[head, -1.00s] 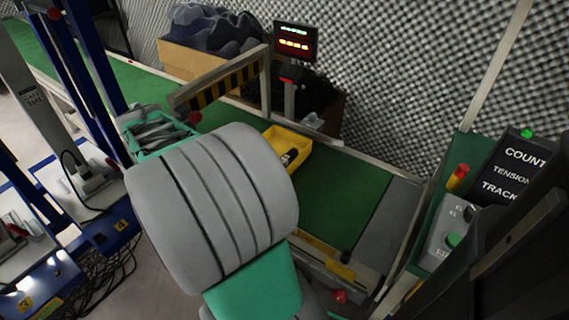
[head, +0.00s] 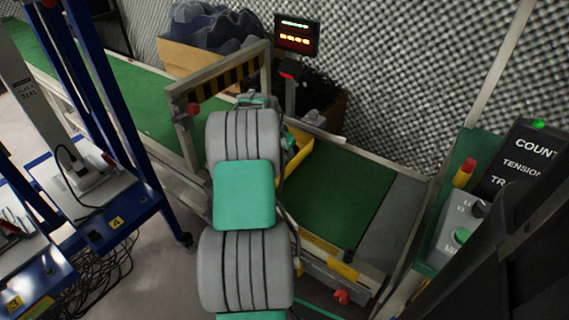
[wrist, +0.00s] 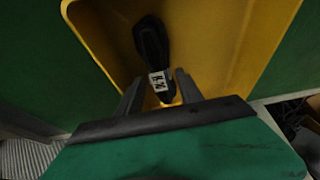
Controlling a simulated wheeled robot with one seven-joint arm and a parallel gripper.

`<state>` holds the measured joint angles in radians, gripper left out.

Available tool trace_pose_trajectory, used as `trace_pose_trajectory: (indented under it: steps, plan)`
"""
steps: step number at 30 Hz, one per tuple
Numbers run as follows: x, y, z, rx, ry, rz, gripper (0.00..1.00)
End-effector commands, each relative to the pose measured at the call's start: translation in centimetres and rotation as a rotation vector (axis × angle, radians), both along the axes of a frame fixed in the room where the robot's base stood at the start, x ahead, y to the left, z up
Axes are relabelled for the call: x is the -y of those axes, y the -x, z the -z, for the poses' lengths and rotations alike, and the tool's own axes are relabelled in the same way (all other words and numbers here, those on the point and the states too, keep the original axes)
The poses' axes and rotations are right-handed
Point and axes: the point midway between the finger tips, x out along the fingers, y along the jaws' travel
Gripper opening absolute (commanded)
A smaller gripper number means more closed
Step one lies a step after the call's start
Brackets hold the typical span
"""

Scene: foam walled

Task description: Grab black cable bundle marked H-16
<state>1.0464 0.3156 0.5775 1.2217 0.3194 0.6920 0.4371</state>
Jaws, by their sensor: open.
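The black cable bundle (wrist: 152,45) lies in a yellow bin (wrist: 225,50) in the wrist view. It has a white tag near its lower end, whose small print looks like H-16. My gripper (wrist: 159,80) is open, with one finger on each side of the tagged end. I cannot tell how far the fingertips are above the bundle or whether they touch it. In the head view the yellow bin (head: 301,151) sits on the green conveyor, partly behind my arm. The bundle is hidden there.
The green conveyor belt (head: 335,200) is clear right of the bin. A striped barrier frame (head: 225,78) stands across the belt at left. A display post (head: 297,38) stands behind it, and a control panel (head: 460,230) is at right. Blue racks with trailing cables stand at left.

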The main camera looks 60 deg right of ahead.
Motion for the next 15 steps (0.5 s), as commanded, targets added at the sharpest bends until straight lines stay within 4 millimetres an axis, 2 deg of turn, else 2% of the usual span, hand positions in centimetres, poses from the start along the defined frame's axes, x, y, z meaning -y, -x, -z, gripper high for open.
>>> trace_pose_trajectory:
  steps: [5, 15]
  plan:
    - [0.07, -0.07, -0.1, 0.001, 0.002, -0.002, 0.44]
    - [0.02, -0.09, -0.11, 0.001, 0.001, -0.002, 0.17]
